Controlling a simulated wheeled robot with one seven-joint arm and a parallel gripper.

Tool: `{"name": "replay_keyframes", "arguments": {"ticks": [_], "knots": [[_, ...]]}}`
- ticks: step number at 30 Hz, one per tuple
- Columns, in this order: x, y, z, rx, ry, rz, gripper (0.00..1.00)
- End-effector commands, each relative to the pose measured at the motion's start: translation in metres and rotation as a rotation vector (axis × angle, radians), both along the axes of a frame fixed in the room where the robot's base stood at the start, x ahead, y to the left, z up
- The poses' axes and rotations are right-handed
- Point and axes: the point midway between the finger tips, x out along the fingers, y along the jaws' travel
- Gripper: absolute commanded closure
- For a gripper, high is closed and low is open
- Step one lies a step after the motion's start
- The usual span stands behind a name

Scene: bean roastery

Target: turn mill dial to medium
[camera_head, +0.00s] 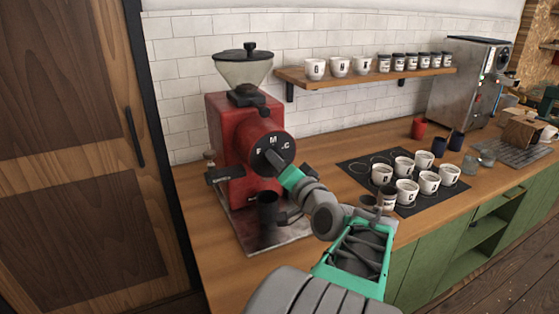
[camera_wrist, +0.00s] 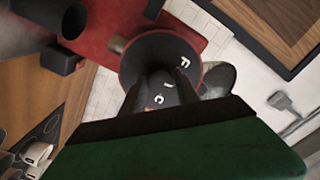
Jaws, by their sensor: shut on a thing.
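The red mill (camera_head: 228,125) stands on the wooden counter with a clear hopper (camera_head: 243,68) on top. Its round black dial (camera_head: 262,144) faces out and carries white letters F, M and C along its upper part. My gripper (camera_head: 277,164) reaches the dial from the lower right and is shut on its middle. In the wrist view the dial (camera_wrist: 140,55) shows behind the two dark fingers (camera_wrist: 163,85), with F and C readable and the mark between them partly hidden. The fingers cover the knob, so I cannot tell which letter it points to.
A dark cup (camera_head: 267,210) stands under the mill. Right of my arm, several white cups (camera_head: 403,165) stand on a black mat (camera_head: 352,168). A shelf (camera_head: 340,80) with cups and jars hangs behind. A steel machine (camera_head: 463,85) stands at the back right.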

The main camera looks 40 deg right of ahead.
Motion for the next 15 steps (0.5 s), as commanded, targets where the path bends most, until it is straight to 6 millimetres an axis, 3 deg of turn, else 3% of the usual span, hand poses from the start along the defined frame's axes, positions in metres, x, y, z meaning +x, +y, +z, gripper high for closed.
{"name": "replay_keyframes", "arguments": {"ticks": [15], "knots": [[0.0001,0.0006,-0.0010,0.209,-0.059,0.001,1.00]]}}
